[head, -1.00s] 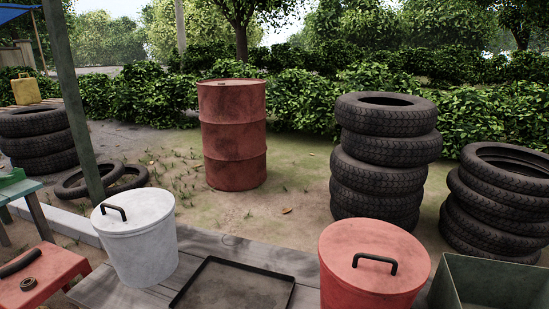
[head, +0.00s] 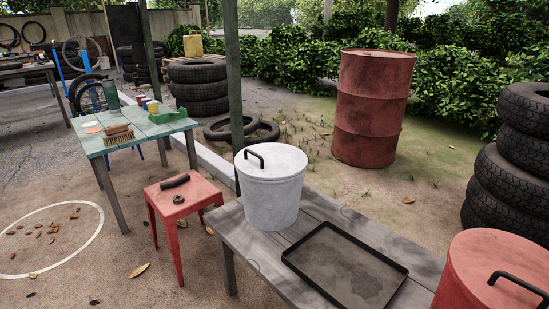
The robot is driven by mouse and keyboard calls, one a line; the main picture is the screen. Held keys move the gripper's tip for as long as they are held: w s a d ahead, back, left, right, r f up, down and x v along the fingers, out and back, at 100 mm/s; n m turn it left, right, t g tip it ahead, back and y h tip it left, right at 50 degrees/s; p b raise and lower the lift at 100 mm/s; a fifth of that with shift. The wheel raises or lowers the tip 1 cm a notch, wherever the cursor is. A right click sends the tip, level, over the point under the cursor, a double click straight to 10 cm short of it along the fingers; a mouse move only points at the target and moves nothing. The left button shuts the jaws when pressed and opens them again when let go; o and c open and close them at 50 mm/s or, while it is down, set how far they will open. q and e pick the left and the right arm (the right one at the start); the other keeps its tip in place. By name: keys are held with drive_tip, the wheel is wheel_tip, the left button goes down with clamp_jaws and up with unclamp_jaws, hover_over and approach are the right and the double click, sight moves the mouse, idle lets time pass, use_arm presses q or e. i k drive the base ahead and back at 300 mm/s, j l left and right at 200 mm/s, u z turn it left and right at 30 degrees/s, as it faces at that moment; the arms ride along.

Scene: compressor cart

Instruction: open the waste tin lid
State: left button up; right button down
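Two lidded tins stand on a grey plank table; I cannot tell from the view which one is the waste tin. The white-grey tin (head: 270,203) stands near the table's left end, its lid (head: 268,163) on and a black bar handle (head: 255,155) on top. The red tin (head: 478,278) stands at the lower right, partly cut off by the frame, its lid (head: 490,252) on with a black handle (head: 520,283). Neither of my grippers shows.
A black shallow tray (head: 345,266) lies between the tins on the plank table (head: 245,238). A red stool (head: 183,193) with a black curved piece and a ring stands left. A green table (head: 137,134) holds a brush and small items. A red drum (head: 372,108) and stacked tyres (head: 512,165) stand behind.

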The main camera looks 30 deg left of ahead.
sight(265, 161)
drive_tip(key=u, duration=0.8)
drive_tip(key=i+j+u, duration=0.25)
drive_tip(key=u, duration=0.2)
drive_tip(key=i+j+u, duration=0.15)
drive_tip(key=i+u, duration=0.25)
drive_tip(key=k, duration=0.1)
